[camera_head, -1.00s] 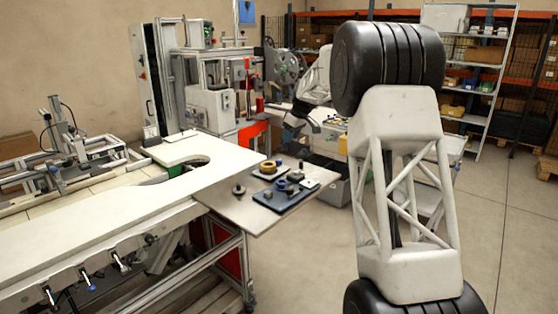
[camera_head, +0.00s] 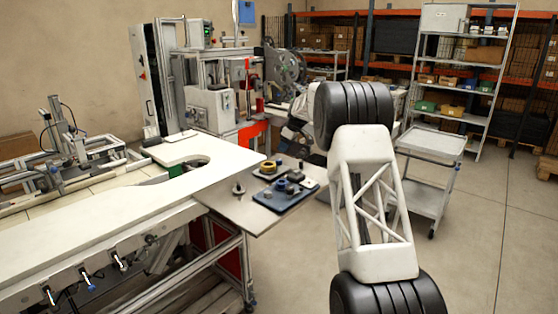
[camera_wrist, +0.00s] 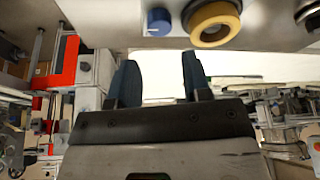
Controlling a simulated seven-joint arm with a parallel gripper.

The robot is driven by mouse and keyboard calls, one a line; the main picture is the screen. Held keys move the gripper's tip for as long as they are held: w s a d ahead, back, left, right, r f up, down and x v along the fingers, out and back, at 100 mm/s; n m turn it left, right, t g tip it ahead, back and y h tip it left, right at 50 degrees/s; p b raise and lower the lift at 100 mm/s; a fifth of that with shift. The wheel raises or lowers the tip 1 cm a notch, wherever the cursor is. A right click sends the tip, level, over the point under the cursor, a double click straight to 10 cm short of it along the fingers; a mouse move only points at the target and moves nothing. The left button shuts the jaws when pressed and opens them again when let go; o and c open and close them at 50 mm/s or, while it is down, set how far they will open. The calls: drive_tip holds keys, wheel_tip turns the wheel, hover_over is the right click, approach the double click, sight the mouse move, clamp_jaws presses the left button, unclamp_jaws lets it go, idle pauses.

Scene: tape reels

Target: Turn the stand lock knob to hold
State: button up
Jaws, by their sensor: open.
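I cannot pick out the stand lock knob for certain in either view. In the head view, a reel machine (camera_head: 287,68) with round grey reels stands behind the side shelf, and my arm hides part of the area in front of it. My gripper (camera_wrist: 158,78) shows in the wrist view with its two dark fingers apart and nothing between them. A yellow ring (camera_wrist: 214,22) and a blue round piece (camera_wrist: 159,21) lie on a surface beyond the fingertips, apart from them. In the head view my gripper cannot be made out behind my arm.
A white worktable (camera_head: 110,215) fills the left. Its grey side shelf (camera_head: 232,207) holds a dark blue tray (camera_head: 285,197) with small parts. A red-marked machine (camera_head: 210,107) stands behind.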

sight(279, 160)
drive_tip(key=shift+f, duration=0.15)
drive_tip(key=shift+x, duration=3.75)
drive_tip(key=c, duration=0.6)
drive_tip(key=shift+c, duration=0.2)
drive_tip(key=shift+m, duration=0.7)
drive_tip(key=o, duration=0.6)
drive_tip(key=shift+o, duration=0.2)
